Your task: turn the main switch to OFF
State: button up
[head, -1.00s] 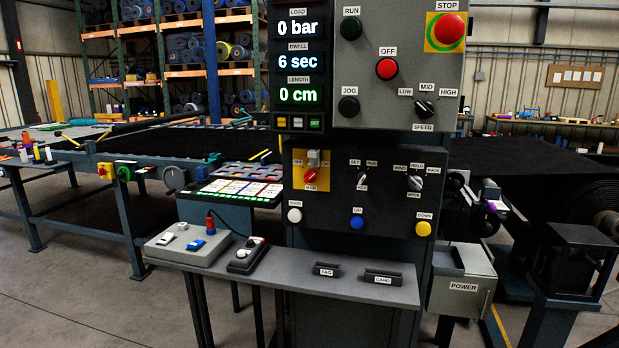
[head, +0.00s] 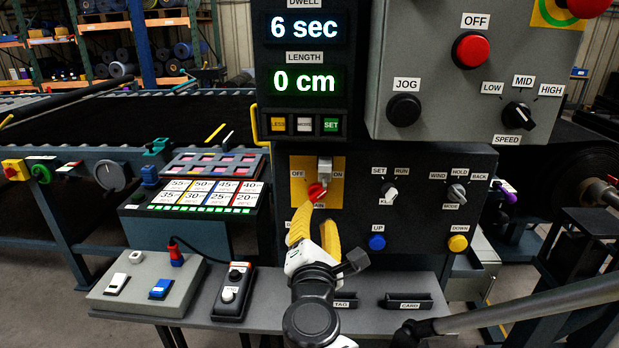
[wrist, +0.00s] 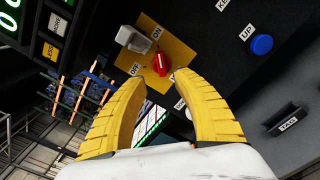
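The main switch is a red knob (head: 317,192) on a yellow plate (head: 299,168) with OFF at its left and ON at its right. A light grey block (head: 325,166) sits just above the knob. I cannot tell surely which label the knob points to. My gripper (head: 314,229), with yellow fingers, is open and empty just below and in front of the plate; it partly hides the label under the knob. In the wrist view the red knob (wrist: 161,64) lies just beyond the gap between the open fingertips (wrist: 162,77), apparently untouched. The grey block (wrist: 133,39) is beyond it.
Right of the switch are a KEY selector (head: 389,194), a MODE selector (head: 456,193), a blue UP button (head: 377,242) and a yellow button (head: 457,243). Below, a shelf (head: 270,318) carries a grey control box (head: 130,303) and a small pendant (head: 234,291).

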aim_at(319, 197)
jog(key=w, duration=0.3)
jog(key=w+b, duration=0.1)
jog(key=w, duration=0.2)
jog(key=w+b, duration=0.1)
jog(key=w, duration=0.2)
jog(key=shift+d+f, duration=0.1)
jog(key=shift+d, duration=0.15)
grip_shut()
